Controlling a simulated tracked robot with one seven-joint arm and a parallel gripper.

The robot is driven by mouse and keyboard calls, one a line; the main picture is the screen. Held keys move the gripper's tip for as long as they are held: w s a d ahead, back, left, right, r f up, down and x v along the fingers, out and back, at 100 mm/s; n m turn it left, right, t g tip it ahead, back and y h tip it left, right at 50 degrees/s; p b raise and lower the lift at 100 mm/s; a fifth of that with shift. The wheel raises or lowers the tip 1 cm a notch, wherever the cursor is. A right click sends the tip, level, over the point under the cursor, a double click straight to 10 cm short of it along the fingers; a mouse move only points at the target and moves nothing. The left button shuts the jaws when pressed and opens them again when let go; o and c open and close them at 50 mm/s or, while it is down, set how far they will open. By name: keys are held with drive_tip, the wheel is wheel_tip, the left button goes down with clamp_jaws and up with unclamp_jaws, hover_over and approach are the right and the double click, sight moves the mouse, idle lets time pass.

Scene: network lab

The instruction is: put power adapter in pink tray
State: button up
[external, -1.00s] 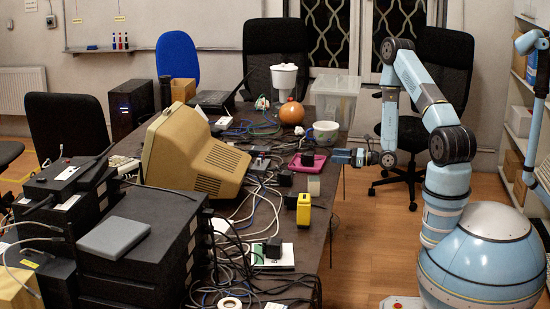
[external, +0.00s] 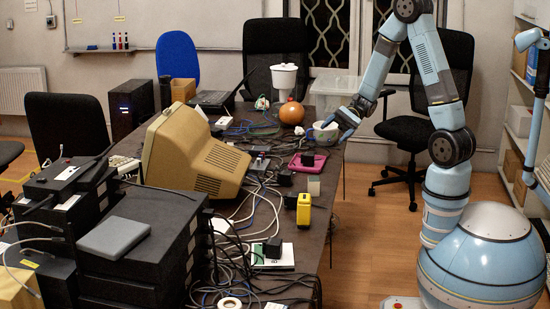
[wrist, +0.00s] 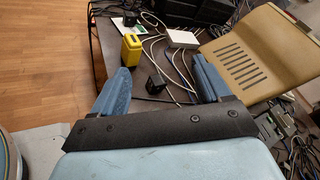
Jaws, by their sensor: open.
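A black, boxy power adapter (external: 286,178) sits on the table just in front of the tray. In the wrist view a black adapter (wrist: 156,84) shows between my fingers but well beyond them, apart from them. My gripper (external: 338,125) is open and empty, raised above the table's right side near the white bowl. The pink tray is not visible in the wrist view.
A yellow device (external: 304,209) stands in front of the adapter. Another black adapter (external: 272,249) sits on a white-and-green booklet. The beige monitor (external: 190,155) and many loose cables crowd the left. A white bowl (external: 326,136) and clear bin (external: 335,90) stand behind the tray.

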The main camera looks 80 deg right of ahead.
drive_tip(key=s+a+r+n+g+h, duration=0.3)
drive_tip(key=s+a+r+n+h, duration=0.15)
drive_tip(key=s+n, duration=0.25)
drive_tip(key=s+a+r+n+g+h, duration=0.35)
drive_tip(key=s+r+n+h, duration=0.2)
drive_tip(key=s, duration=0.25)
drive_tip(key=s+d+r+n+t+h, duration=0.1)
drive_tip(key=s+r+n+t+h, duration=0.2)
drive_tip(key=r, duration=0.4)
drive_tip(key=shift+s+d+r+n+t, duration=0.35)
drive_tip(key=shift+s+n+t, duration=0.1)
drive_tip(key=shift+n+t, duration=0.6)
